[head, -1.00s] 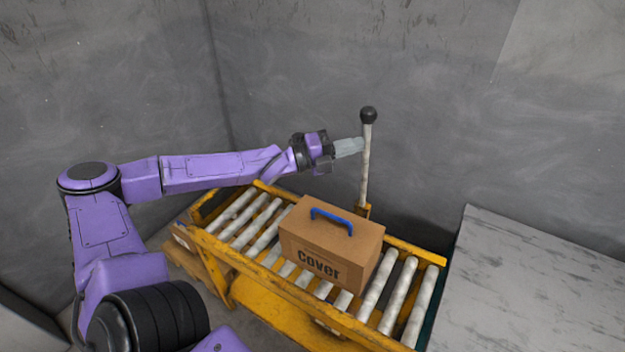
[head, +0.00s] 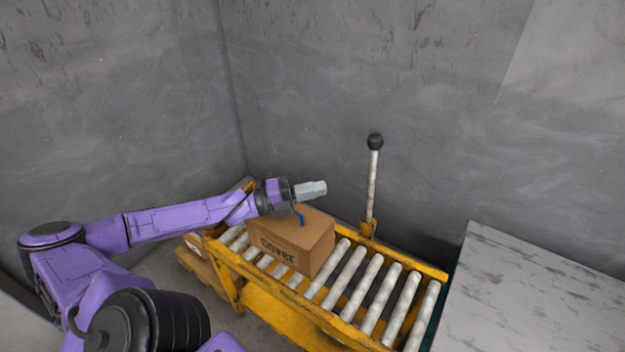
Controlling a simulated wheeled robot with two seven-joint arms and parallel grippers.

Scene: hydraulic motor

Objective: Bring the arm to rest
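My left gripper (head: 311,189) is empty, its two pale grey fingers lying together. In the head view it appears over the top of the cardboard box (head: 281,243), clear of the lever. The lever (head: 373,185) is a pale worn rod with a black ball knob (head: 375,142). It stands nearly upright at the back edge of the roller conveyor (head: 330,318), to the right of the gripper. My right gripper is not in view.
The box, marked "Cover", sits on the left half of the yellow-framed conveyor. The rollers (head: 372,291) to its right are bare. A grey slab-like surface (head: 540,290) is at the right. Grey walls (head: 310,80) close off the back and left.

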